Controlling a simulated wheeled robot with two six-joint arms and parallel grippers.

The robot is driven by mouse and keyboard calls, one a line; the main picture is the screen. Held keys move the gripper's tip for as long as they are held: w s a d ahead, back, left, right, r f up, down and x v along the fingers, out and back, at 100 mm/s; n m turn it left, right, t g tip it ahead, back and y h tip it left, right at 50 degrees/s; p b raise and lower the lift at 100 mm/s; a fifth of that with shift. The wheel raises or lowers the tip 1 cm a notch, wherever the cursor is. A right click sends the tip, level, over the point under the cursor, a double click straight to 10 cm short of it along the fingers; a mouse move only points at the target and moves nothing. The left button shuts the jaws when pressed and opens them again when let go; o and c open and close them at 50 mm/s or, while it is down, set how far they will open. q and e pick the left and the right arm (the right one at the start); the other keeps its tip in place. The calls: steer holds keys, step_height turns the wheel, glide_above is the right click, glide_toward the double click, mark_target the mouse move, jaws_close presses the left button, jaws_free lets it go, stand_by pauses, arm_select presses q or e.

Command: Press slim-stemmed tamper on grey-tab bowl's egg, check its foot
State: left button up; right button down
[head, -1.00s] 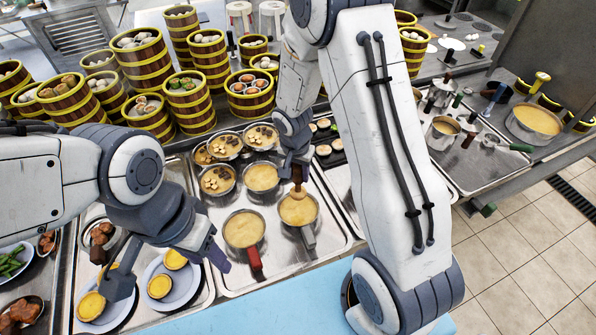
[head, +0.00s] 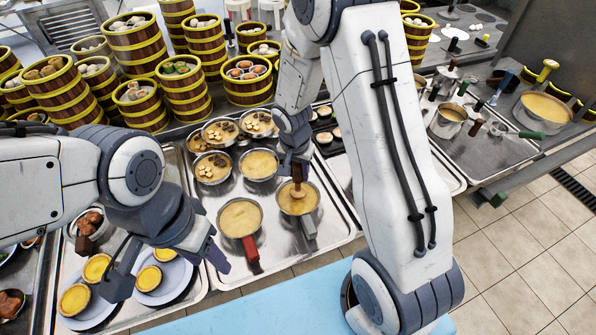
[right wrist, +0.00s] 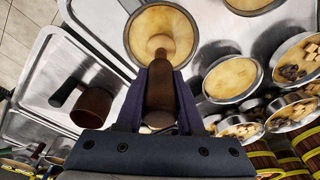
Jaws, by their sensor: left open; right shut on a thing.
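My right gripper (right wrist: 160,90) is shut on a wooden tamper (right wrist: 160,82) with a dark brown handle and a paler rounded foot. The foot is over the pale yellow egg in the grey-tab bowl (right wrist: 176,10); I cannot tell whether it touches. In the head view the tamper (head: 297,189) stands over the grey-tab bowl (head: 313,208), whose grey tab (head: 309,229) points to the front. The underside of the foot is hidden. My left gripper (head: 167,268) is open and empty, above a plate of yellow tarts.
A red-tab bowl (head: 241,218) is just left of the grey-tab bowl. Other filled bowls (head: 258,164) sit behind on the same metal tray. A dark brown piece with a black handle (right wrist: 92,106) lies on the neighbouring tray. Steamer towers (head: 185,90) crowd the back.

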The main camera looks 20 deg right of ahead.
stand_by(0.4)
steer(key=shift+f+b, duration=0.3)
steer(key=shift+b, duration=0.2)
stand_by(0.9)
steer(key=shift+f+b, duration=0.9)
steer(key=shift+b, duration=0.25)
steer(key=shift+r, duration=0.15)
steer(key=shift+r+p, duration=0.3)
steer(key=shift+r, duration=0.1)
steer(key=shift+r, duration=0.1)
stand_by(0.3)
steer(key=shift+r+p, duration=2)
steer(key=shift+r, duration=0.55)
